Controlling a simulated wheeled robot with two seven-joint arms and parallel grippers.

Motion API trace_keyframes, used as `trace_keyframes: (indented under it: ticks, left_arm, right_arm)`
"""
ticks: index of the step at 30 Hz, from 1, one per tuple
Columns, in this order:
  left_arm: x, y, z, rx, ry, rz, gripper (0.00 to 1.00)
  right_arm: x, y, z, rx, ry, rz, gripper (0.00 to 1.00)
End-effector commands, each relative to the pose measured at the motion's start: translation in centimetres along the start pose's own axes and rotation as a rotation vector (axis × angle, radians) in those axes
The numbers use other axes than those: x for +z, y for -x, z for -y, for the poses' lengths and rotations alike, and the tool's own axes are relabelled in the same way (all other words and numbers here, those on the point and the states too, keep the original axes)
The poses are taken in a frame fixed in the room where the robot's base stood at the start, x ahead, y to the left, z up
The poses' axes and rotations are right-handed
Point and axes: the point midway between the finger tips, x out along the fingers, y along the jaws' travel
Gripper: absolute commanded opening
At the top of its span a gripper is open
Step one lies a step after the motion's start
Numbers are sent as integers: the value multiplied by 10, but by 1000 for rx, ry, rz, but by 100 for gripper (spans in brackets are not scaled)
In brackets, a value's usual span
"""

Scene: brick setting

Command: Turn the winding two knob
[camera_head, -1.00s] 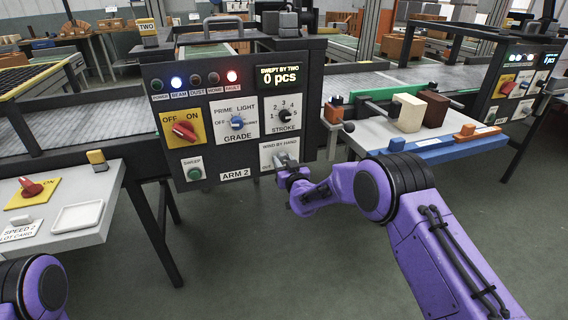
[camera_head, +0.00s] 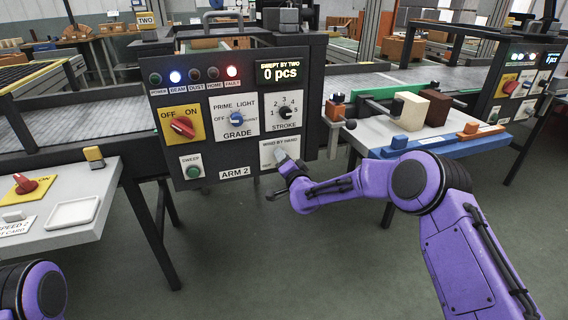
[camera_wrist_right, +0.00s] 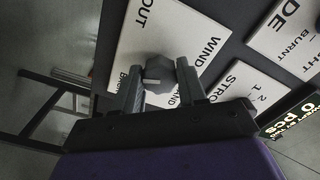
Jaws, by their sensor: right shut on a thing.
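The winding knob (camera_wrist_right: 157,72) is a grey faceted knob on a white plate marked WIND BY HAND (camera_wrist_right: 150,28). In the wrist view my right gripper (camera_wrist_right: 160,84) has one finger on each side of the knob and is shut on it. In the head view the WIND BY HAND plate (camera_head: 267,152) is at the lower right of the dark ARM 2 panel. My right gripper (camera_head: 281,160) is in front of that plate and hides the knob there. My left gripper is out of view.
The panel also holds a red OFF/ON switch (camera_head: 182,126), a blue GRADE knob (camera_head: 237,119), a black STROKE knob (camera_head: 285,112) and a green SWEEP button (camera_head: 193,172). The display (camera_head: 278,72) reads 0 pcs. A table with blocks (camera_head: 411,111) stands at right.

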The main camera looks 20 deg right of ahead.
Motion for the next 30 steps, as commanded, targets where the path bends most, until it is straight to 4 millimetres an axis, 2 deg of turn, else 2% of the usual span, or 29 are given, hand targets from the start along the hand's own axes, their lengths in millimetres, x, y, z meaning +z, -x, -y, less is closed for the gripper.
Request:
trace_keyframes:
  ticks: [6, 15, 30]
  left_arm:
    - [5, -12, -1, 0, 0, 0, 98]
    - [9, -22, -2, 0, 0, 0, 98]
    - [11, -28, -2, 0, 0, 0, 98]
  right_arm:
    - [2, 0, -3, 2, -195, 0, 11]
    - [1, 0, -2, 2, -396, 0, 11]
    - [0, 0, 0, 3, -513, 0, 11]
